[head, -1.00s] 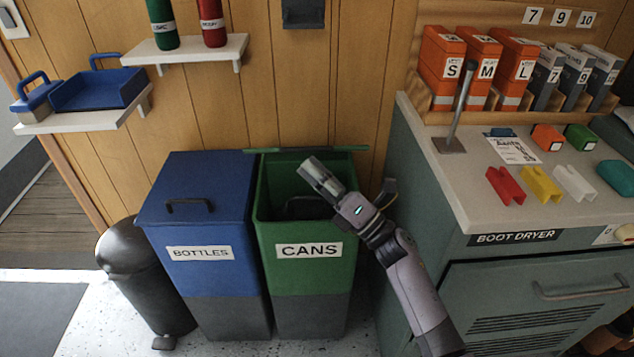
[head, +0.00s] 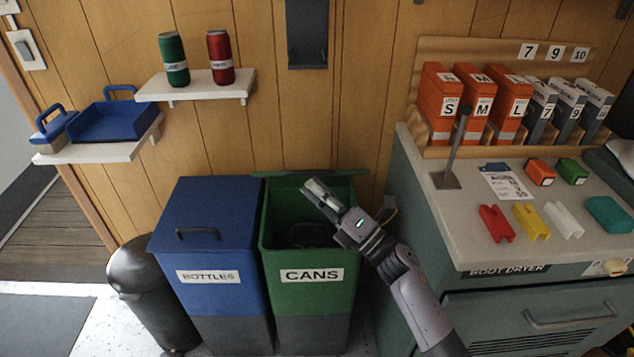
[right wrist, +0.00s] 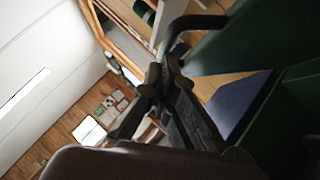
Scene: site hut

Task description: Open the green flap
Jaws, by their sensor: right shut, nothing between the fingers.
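The green bin labelled CANS (head: 312,293) stands against the wall with its top open. Its green flap (head: 275,174) is raised at the back, seen almost edge-on along the rear rim. In the right wrist view a green panel (right wrist: 225,45), seemingly the flap, fills the upper right, with a dark handle (right wrist: 196,24) on it. My right gripper (head: 315,190) is shut and empty, over the bin's opening in front of the raised flap. In the head view, I cannot tell whether it touches the flap. My left gripper is not in view.
The blue bin labelled BOTTLES (head: 209,300), lid shut, stands close on the left, with a dark pedal bin (head: 150,290) beyond it. The boot dryer counter (head: 440,205) stands close on the right. A shelf (head: 205,91) with two cans hangs above.

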